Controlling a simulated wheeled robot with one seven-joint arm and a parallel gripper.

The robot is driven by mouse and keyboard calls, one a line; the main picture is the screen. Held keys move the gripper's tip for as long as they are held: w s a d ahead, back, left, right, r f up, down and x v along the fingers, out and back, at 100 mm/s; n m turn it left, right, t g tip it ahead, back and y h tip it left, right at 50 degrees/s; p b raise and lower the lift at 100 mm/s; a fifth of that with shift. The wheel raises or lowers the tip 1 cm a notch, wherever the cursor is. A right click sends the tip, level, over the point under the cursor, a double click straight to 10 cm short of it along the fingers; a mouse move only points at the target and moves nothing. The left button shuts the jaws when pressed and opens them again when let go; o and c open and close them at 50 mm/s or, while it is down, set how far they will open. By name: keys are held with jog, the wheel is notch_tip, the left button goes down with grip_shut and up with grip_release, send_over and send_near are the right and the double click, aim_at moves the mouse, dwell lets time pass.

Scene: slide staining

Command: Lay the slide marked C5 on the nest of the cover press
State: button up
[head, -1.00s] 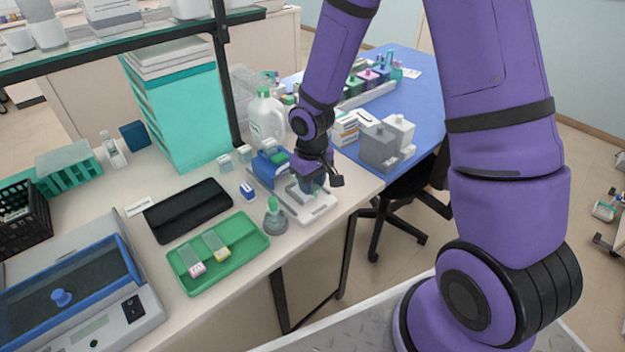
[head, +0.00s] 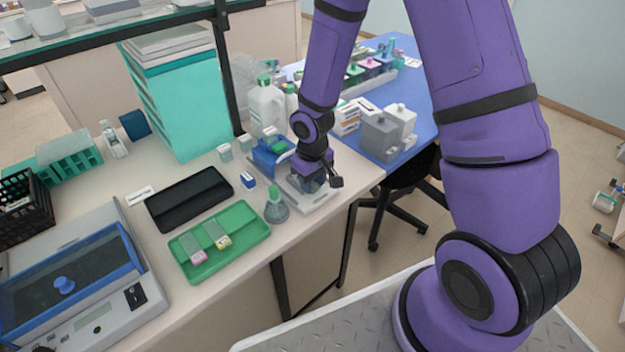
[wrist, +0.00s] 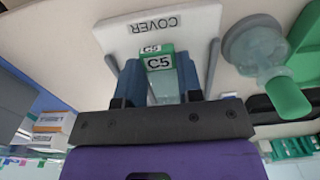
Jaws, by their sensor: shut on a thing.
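My gripper (wrist: 159,80) is shut on the slide C5 (wrist: 164,90), a clear slide with a green end and a white label reading C5. The blue fingers stand on either side of it. The cover press (wrist: 185,25) is a white base lettered COVER, with grey bars at its sides, close behind the slide in the wrist view. In the head view my gripper (head: 313,181) is over the press (head: 318,202) and hides most of its nest. I cannot tell whether the slide touches the nest.
A green tray (head: 255,235) with a pink-ended and a yellow-ended slide lies left of the press. A green-capped flask (head: 276,211) stands between them. A blue holder (head: 268,157) and a white jug (head: 266,108) are behind. The bench's front edge is close to the press.

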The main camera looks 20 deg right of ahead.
jog(key=shift+s+d+f, duration=0.15)
jog(key=shift+s+f, duration=0.2)
dwell(0.8)
jog(key=o, duration=0.8)
jog(key=shift+w+r, duration=0.15)
jog(key=shift+r, duration=0.2)
jog(key=shift+o, duration=1)
notch_tip(320, 180, up, 11)
jog(key=shift+w+f, duration=0.1)
jog(key=s+d+r+m+t+h, duration=0.15)
jog(key=s+r, duration=0.25)
jog(key=r, duration=0.4)
jog(key=s+d+r+t+y, duration=0.1)
jog(key=s+d+r, duration=0.2)
jog(key=r, duration=0.6)
jog(key=s+d+r+m+t, duration=0.1)
jog(key=s+r, duration=0.3)
jog(key=s, duration=0.3)
jog(key=s+d+r+m+t, duration=0.1)
jog(key=s+r, duration=0.4)
jog(key=s, duration=0.2)
jog(key=shift+s+d+r+t, duration=0.15)
jog(key=shift+r+t, duration=0.15)
jog(key=shift+t, duration=0.05)
